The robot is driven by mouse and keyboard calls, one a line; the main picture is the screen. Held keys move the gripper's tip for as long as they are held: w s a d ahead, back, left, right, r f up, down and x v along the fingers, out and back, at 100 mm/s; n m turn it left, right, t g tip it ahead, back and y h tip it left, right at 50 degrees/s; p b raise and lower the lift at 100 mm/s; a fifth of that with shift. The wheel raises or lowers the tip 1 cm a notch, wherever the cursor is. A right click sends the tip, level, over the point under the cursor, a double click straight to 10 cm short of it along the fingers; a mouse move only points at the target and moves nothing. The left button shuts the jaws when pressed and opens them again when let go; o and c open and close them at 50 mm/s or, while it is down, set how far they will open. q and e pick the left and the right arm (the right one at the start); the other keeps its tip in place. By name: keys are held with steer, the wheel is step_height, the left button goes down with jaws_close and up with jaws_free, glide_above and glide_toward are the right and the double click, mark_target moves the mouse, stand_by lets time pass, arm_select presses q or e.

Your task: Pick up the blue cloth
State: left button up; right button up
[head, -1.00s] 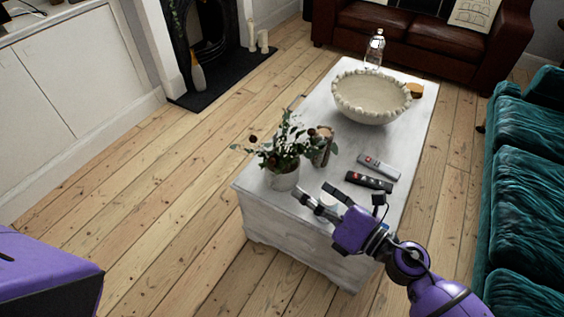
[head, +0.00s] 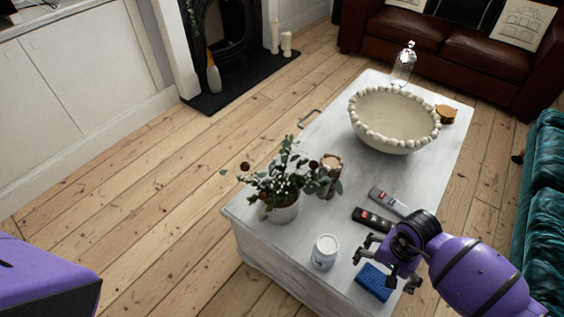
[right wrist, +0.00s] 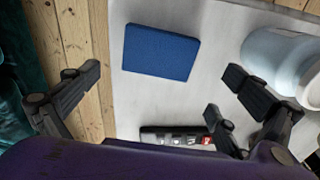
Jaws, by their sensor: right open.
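The blue cloth (head: 374,282) is a small folded block lying flat on the near end of the white coffee table (head: 240,222). In the right wrist view the cloth (right wrist: 160,52) lies ahead of the fingers with nothing covering it. My right gripper (head: 385,267) is over the table, close to the cloth, and partly overlaps its right edge in the head view. In the right wrist view its fingers (right wrist: 160,85) are spread wide and empty. I cannot tell its exact height above the table. My left gripper is not in view.
A white candle jar (head: 325,252) stands left of the cloth. A black remote (head: 371,220) and a grey remote (head: 389,201) lie behind it. A potted plant (head: 284,210), a wooden holder (head: 329,178) and a beaded bowl (head: 393,147) stand farther away. Floorboards left are clear.

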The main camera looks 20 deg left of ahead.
mark_target(379, 277)
step_height(379, 277, down, 5)
steer(key=shift+d+r, duration=0.15)
steer(key=c, duration=1.1)
